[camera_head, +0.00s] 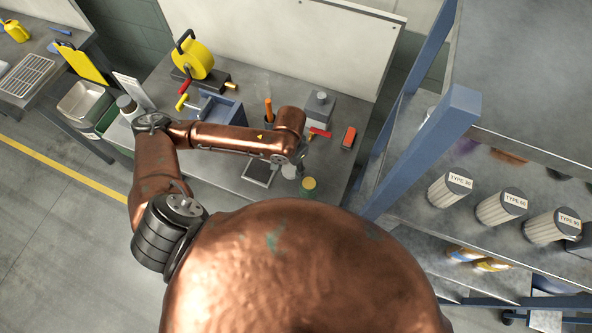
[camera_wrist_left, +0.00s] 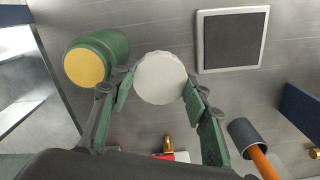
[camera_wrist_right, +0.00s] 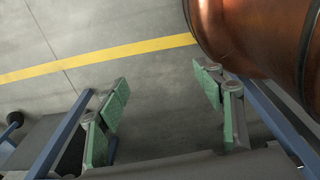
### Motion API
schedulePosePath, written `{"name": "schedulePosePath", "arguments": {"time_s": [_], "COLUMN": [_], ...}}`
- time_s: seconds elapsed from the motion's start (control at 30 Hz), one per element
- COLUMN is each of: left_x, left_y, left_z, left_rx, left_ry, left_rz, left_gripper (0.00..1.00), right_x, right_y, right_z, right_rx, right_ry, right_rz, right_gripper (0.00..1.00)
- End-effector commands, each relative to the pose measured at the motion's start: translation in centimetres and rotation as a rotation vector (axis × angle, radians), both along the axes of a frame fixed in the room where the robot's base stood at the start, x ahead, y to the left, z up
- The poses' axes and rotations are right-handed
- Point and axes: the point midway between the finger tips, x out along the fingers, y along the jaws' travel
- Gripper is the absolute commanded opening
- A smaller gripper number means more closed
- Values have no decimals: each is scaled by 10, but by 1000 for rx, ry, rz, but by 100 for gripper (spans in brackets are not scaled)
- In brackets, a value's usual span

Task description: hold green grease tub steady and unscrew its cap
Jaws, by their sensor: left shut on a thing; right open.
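In the left wrist view my left gripper (camera_wrist_left: 158,92) is shut on a container with a round white ridged cap (camera_wrist_left: 160,78). Its fingers are on either side of it, and the container's body is hidden below the cap. Beside it, apart from the fingers, stands a green tub with a yellow top (camera_wrist_left: 98,60). This green tub also shows in the head view (camera_head: 308,187), near the bench's front edge. I cannot tell the held container's body colour. My right gripper (camera_wrist_right: 165,100) is open and empty above the floor, away from the bench.
A dark square plate with a pale rim (camera_wrist_left: 231,40) lies near the held container. A grey cup with an orange handle (camera_wrist_left: 250,145) stands close by. The bench also holds a yellow reel (camera_head: 194,60) and an orange-red block (camera_head: 348,138). A blue-framed shelf (camera_head: 450,110) rises at right.

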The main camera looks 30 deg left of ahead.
Motion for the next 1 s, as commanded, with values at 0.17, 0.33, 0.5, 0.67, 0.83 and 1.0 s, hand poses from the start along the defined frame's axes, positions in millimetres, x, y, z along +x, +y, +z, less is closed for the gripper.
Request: {"name": "schedulePosePath", "arguments": {"time_s": [0.17,0.33,0.5,0.67,0.83,1.0], "left_x": [21,28,31,31,31,31], "left_y": [-3,-4,-4,-3,-3,-4], "left_z": [-21,-29,-48,-64,-64,-67], "left_rx": [0,0,1,2,0,0], "left_ry": [-4,-4,-3,-5,-5,-4], "left_rz": [2,-1,0,-1,-2,-1], "left_gripper": [14,14,14,14,14,44], "right_x": [-6,-18,-18,-14,-12,-11], "right_y": [0,0,0,0,0,0], "right_z": [0,-1,0,1,1,2], "right_rx": [0,0,-1,0,-1,-1], "right_ry": [7,22,23,19,15,14], "right_rz": [-1,-4,-4,-2,-2,-1], "right_gripper": [61,61,61,61,61,61]}}
